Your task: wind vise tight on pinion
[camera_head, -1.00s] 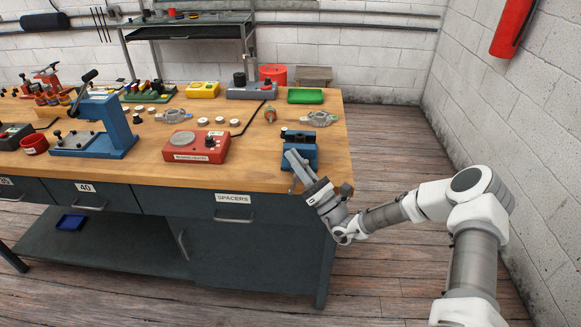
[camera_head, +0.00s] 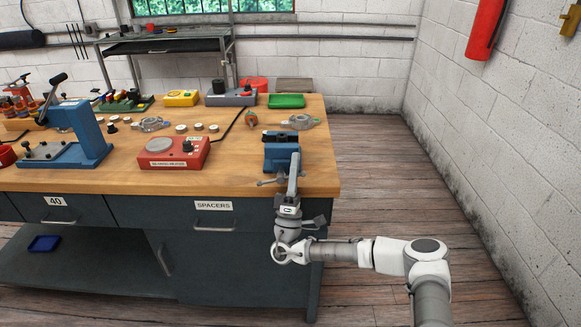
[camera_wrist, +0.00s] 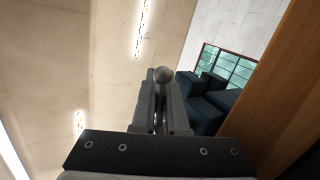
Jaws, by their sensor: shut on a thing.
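The blue vise (camera_head: 282,150) stands at the bench's front right corner, its handle side toward me. Its metal handle (camera_head: 267,182) sticks out to the left below my gripper (camera_head: 294,164), which reaches up from the bench front. In the wrist view my gripper (camera_wrist: 160,105) is shut on the handle (camera_wrist: 164,75), whose round knob end shows between the fingers. The dark blue vise body (camera_wrist: 208,100) is to the right there. I cannot make out a pinion in the vise; the jaw gap is not clear in either view.
The wooden bench top (camera_head: 225,180) has a red control box (camera_head: 174,152) left of the vise and a blue press (camera_head: 75,135) further left. A grey metal bracket (camera_head: 300,122) and green tray (camera_head: 286,101) lie behind the vise. Floor right of the bench is clear.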

